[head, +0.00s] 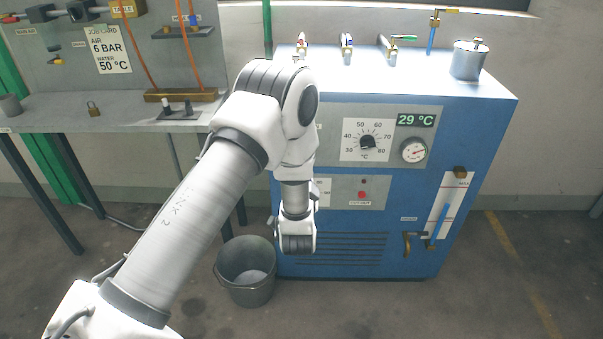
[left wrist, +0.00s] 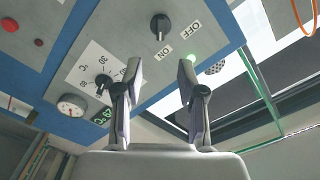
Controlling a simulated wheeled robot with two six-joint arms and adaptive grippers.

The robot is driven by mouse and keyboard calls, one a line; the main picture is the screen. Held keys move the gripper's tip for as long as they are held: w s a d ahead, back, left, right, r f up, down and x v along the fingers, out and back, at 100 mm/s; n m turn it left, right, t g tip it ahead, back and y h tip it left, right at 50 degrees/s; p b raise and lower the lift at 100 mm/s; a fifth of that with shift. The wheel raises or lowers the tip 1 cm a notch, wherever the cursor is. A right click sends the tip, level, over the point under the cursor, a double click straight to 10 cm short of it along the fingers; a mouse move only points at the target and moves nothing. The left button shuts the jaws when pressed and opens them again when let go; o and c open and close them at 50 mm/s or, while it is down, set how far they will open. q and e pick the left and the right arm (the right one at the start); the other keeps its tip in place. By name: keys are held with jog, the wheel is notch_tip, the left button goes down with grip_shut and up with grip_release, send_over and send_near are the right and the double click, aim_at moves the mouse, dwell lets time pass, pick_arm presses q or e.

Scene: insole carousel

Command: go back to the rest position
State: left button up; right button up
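My left arm comes in from the lower left in the head view and bends down in front of the blue machine (head: 480,130). Its gripper is mostly hidden behind my own arm there. In the left wrist view my left gripper (left wrist: 160,68) has its two fingers well apart, with nothing between them. Beyond the fingertips is the machine's panel, with a black ON/OFF knob (left wrist: 160,26) and the temperature dial (left wrist: 104,82). The dial also shows in the head view (head: 367,141). No contact with the panel is visible. My right gripper is in neither view.
A grey bucket (head: 246,288) stands on the floor left of the machine. A workbench (head: 55,113) with a padlock (head: 93,108) is at the left. Valves and a metal pot (head: 468,60) are on the machine's top. The floor at front right is clear.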

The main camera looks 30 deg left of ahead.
pick_arm(q)
jog(key=s+d+f+m+g+h+p, duration=0.1)
jog(key=s+d+f+g+h+p, duration=0.3)
jog(key=s, duration=0.3)
jog(key=s+d+f+m+g+h+p, duration=0.1)
jog(key=s+d+f+p, duration=0.1)
jog(key=s+f+p, duration=0.35)
jog(key=s+d+f+n+g+h, duration=0.2)
jog(key=s+g, duration=0.3)
jog(key=s, duration=0.7)
jog(key=s+d+f+n+g+h, duration=0.2)
jog(key=s+d+f+n+g, duration=0.1)
jog(key=s, duration=0.8)
jog(key=shift+s+d+f+g+h, duration=0.4)
jog(key=shift+d+f+g, duration=0.45)
jog(key=shift+g, duration=0.35)
jog(key=shift+w+r, duration=0.1)
jog(key=shift+w, duration=0.05)
